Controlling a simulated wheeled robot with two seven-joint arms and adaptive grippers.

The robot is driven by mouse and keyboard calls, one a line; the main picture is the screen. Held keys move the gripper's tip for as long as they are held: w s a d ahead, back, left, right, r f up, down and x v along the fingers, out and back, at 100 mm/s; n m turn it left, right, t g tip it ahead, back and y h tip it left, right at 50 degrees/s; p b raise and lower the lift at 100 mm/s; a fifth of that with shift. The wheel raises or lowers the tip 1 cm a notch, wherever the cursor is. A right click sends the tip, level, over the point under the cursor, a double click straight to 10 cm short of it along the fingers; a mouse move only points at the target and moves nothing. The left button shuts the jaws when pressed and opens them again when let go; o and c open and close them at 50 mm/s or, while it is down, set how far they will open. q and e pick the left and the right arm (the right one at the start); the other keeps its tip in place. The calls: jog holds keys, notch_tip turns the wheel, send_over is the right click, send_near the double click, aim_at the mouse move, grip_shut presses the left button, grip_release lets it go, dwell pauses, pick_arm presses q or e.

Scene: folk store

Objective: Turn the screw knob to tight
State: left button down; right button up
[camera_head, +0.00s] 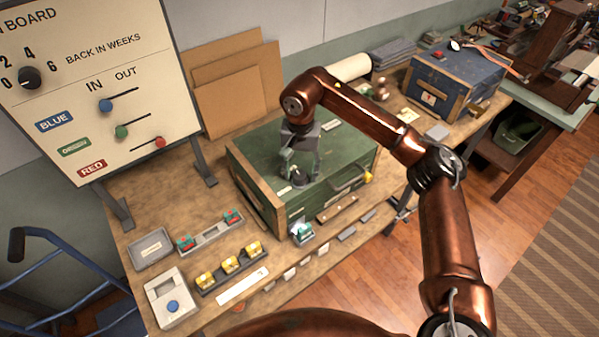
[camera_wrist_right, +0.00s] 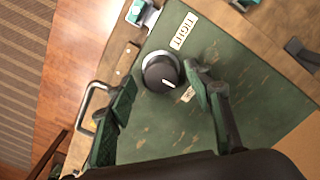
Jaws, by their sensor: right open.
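The screw knob (camera_wrist_right: 160,72) is round and black on a pale ring, set on top of the green chest (camera_head: 245,153). A short white mark on it points to the lower right in the right wrist view, toward a small pale label (camera_wrist_right: 187,94) partly hidden by a finger. The label TIGHT (camera_wrist_right: 184,30) lies above and right of the knob. My right gripper (camera_wrist_right: 159,77) is open, pointing down over the chest, with its fingers on either side of the knob and gaps visible. In the head view, my right gripper (camera_head: 300,165) partly covers the knob. My left gripper is not in view.
The wooden workbench (camera_head: 150,205) carries a blue chest (camera_head: 455,80) at the back, and yellow blocks (camera_head: 230,264), a grey tray (camera_head: 152,248) and a blue-button box (camera_head: 172,300) in front. A sign board (camera_head: 95,75) stands at the left. The chest's handle (camera_wrist_right: 92,100) shows beside one finger.

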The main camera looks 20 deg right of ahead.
jog(key=shift+f, duration=0.3)
jog(key=shift+c, duration=0.4)
jog(key=c, duration=1.1)
